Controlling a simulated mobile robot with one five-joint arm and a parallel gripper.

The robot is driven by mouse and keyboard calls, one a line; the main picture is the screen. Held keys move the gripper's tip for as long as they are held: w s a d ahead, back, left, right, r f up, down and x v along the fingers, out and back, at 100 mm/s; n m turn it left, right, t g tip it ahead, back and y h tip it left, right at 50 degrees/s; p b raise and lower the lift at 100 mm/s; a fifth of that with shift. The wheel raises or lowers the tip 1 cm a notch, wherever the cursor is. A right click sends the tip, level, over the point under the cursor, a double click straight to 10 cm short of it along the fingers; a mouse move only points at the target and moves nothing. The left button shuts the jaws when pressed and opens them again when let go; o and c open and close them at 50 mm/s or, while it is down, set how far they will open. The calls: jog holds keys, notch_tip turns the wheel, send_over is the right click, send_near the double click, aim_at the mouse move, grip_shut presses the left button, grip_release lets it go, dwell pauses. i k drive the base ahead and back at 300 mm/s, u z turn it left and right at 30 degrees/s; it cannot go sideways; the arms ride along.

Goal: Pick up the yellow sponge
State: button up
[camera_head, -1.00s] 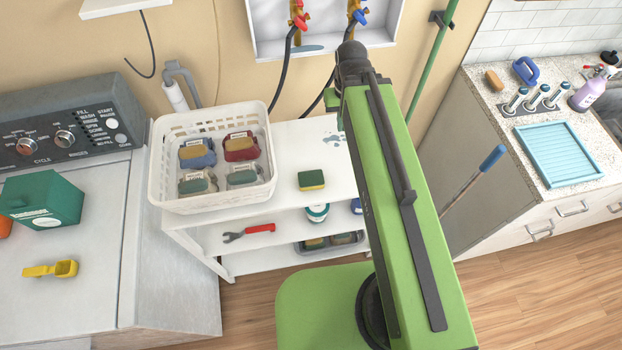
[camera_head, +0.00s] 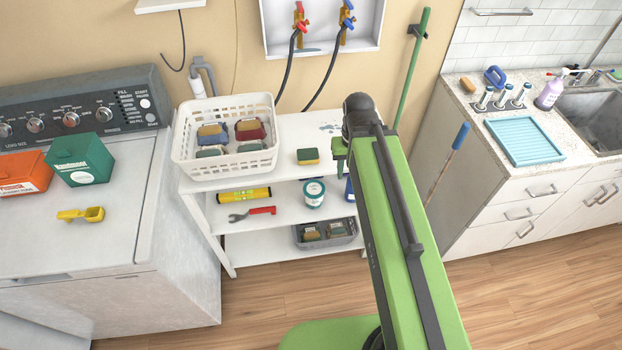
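A yellow sponge with a dark green upper layer (camera_head: 308,157) lies on the top shelf of the white shelf unit, right of the white basket. It is just left of my green arm and apart from it. My arm reaches forward, with its dark joint at the far end beyond the right part of the shelf. A small green piece of my arm shows below that joint, to the right of the sponge.
The white basket (camera_head: 190,167) holds several sponge-like items. The washer stands left, the sink counter right. Wood floor is open in front.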

aim_at(305, 157)
jog(key=u, duration=0.6)
jog(key=k, duration=0.2)
jog(key=u, duration=3.1)
jog(key=k, duration=1.4)
jog(key=z, duration=1.2)
jog(key=i, duration=1)
jog(key=u, duration=0.05)
